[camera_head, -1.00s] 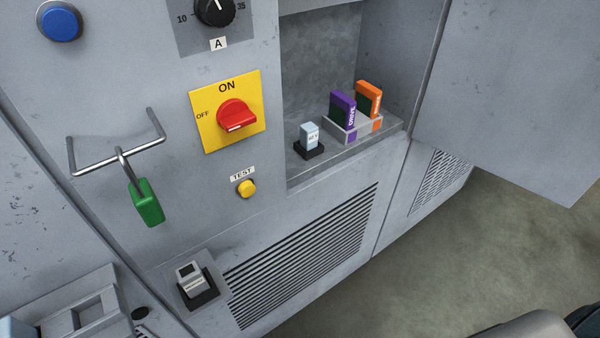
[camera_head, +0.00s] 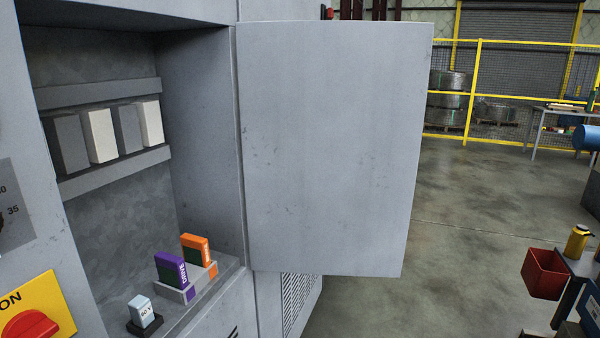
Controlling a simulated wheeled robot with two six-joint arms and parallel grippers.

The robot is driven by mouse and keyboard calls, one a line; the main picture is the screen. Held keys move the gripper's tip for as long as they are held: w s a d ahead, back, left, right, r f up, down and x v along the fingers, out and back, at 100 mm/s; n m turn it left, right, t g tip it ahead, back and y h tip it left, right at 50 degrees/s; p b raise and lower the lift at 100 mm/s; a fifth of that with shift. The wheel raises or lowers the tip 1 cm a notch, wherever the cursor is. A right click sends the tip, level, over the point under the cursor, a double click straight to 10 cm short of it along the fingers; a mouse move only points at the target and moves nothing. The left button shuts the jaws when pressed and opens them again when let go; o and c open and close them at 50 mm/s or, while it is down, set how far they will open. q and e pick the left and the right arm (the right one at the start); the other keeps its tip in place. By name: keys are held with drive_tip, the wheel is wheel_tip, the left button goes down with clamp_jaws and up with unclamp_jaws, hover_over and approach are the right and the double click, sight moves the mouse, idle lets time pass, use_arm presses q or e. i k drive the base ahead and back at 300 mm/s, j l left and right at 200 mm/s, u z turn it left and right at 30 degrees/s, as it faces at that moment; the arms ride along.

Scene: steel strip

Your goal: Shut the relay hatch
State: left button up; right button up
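The relay hatch (camera_head: 335,150) is a flat grey door, hinged at the right side of the cabinet opening. It stands wide open, swung out to the right. Inside the relay compartment (camera_head: 120,205), several grey and white modules (camera_head: 100,137) sit on a rail. On the compartment floor stand a purple module (camera_head: 171,270) and an orange module (camera_head: 196,251) in a grey holder, and a small pale relay (camera_head: 142,310) in a black socket. Neither of my grippers shows in this view.
A yellow panel with a red rotary switch (camera_head: 30,325) is at lower left. At right, a red bin (camera_head: 545,274) and a yellow bottle (camera_head: 577,241) are at a dark bench. Yellow fencing (camera_head: 475,90) stands behind. The floor (camera_head: 400,215) right of the hatch is open.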

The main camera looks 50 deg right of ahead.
sight(332, 114)
drive_tip(key=l+u, duration=0.15)
drive_tip(key=l, duration=0.3)
drive_tip(key=k+l+u, duration=0.15)
drive_tip(key=l, duration=0.3)
drive_tip(key=l+u, duration=0.1)
drive_tip(key=l, duration=0.35)
drive_tip(key=k+l+u, duration=0.15)
drive_tip(key=l, duration=0.3)
drive_tip(key=k+l+u, duration=0.15)
drive_tip(key=l, duration=0.25)
drive_tip(key=l+u, duration=0.2)
drive_tip(key=l, duration=0.35)
drive_tip(key=l+u, duration=0.2)
drive_tip(key=l, duration=0.4)
drive_tip(key=l+u, duration=0.2)
drive_tip(key=l, duration=0.4)
drive_tip(key=k+l+u, duration=0.15)
drive_tip(key=l, duration=0.4)
drive_tip(key=l+u, duration=0.2)
drive_tip(key=l, duration=0.35)
drive_tip(key=k, duration=0.05)
